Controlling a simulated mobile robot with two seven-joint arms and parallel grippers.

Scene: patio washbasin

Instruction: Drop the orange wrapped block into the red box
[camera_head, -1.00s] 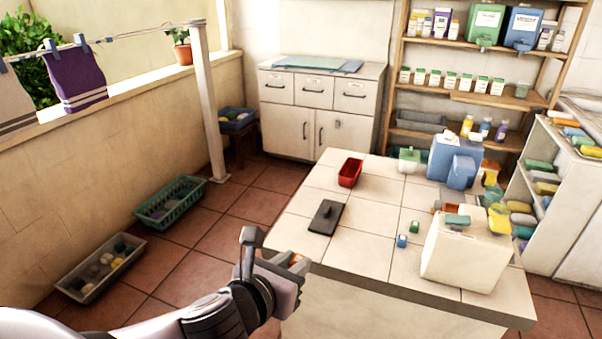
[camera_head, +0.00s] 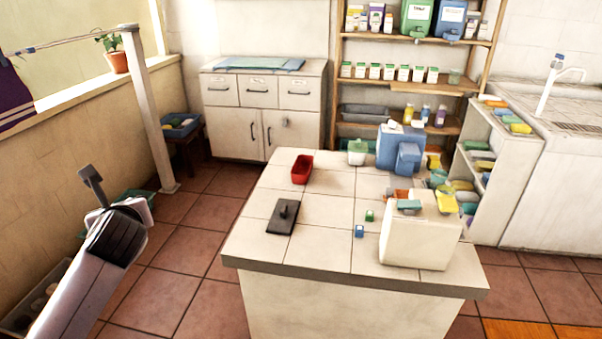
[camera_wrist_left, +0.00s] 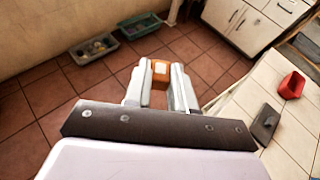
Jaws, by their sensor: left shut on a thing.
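The orange wrapped block (camera_wrist_left: 161,69) is between the fingers of my left gripper (camera_wrist_left: 160,85) in the left wrist view, held in the air over the tiled floor. In the head view my left gripper (camera_head: 118,205) is at the left, well apart from the table, and the block is hidden there. The red box (camera_head: 302,169) stands open on the far left part of the white tiled table (camera_head: 325,212). It also shows at the right of the left wrist view (camera_wrist_left: 292,85). My right gripper is not in view.
A dark flat piece with a handle (camera_head: 284,217) lies in front of the red box. A white block (camera_head: 420,240), blue container (camera_head: 400,148) and small coloured items crowd the table's right side. A thin post (camera_head: 150,110) stands beyond my left gripper.

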